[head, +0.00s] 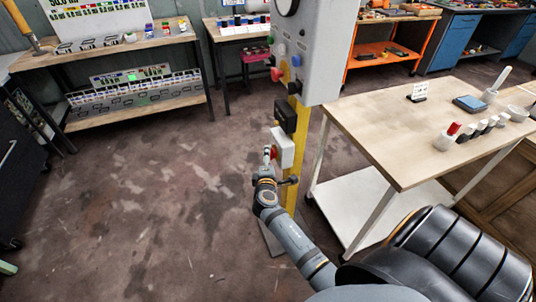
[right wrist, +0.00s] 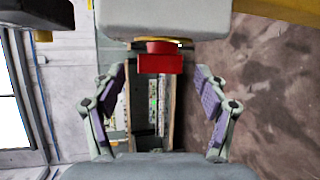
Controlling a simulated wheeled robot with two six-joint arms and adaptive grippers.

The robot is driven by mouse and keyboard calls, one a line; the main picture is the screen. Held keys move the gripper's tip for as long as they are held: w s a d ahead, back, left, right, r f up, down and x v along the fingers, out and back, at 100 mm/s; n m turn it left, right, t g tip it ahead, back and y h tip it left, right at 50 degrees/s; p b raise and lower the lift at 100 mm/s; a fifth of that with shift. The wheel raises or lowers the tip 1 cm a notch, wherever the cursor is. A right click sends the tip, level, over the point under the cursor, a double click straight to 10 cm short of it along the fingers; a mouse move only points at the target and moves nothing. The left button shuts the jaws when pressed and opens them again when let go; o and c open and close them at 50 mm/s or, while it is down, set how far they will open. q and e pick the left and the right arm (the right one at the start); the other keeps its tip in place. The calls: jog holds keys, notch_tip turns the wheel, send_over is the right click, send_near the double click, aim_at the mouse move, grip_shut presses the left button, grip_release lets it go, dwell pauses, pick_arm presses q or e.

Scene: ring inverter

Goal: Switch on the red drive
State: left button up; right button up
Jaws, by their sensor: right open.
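A grey control box (head: 313,50) on a yellow post (head: 291,190) carries several knobs on its side, among them a red one (head: 276,74). Below it, a black box (head: 286,116) and a white box (head: 284,146) with a red part (head: 273,152) are on the post. My right gripper (head: 268,158) is beside the white box. In the right wrist view, the red part (right wrist: 160,62) is just beyond my open right fingertips (right wrist: 160,76), roughly centred between them. Contact cannot be told. My left gripper is out of view.
A wooden-topped table (head: 400,125) with small containers stands right of the post. Shelving (head: 135,112) with stocked bins is at the back left, and an orange cart (head: 385,48) at the back right. The floor left of the post is clear.

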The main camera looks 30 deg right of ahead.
jog(key=shift+x, duration=2)
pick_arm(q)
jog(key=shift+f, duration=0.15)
pick_arm(e)
jog(key=shift+a, duration=0.1)
jog(key=shift+c, duration=0.3)
jog(key=c, duration=1.1)
jog(key=shift+f+b, duration=0.15)
jog(key=shift+b, duration=0.2)
jog(key=f+t+b, duration=0.1)
jog(key=b, duration=0.5)
jog(key=shift+m, duration=0.3)
jog(key=t+h+b, duration=0.1)
jog(key=b, duration=0.2)
jog(key=shift+s+r+b, duration=0.1)
jog(key=shift+r+b, duration=0.25)
jog(key=shift+r, duration=0.25)
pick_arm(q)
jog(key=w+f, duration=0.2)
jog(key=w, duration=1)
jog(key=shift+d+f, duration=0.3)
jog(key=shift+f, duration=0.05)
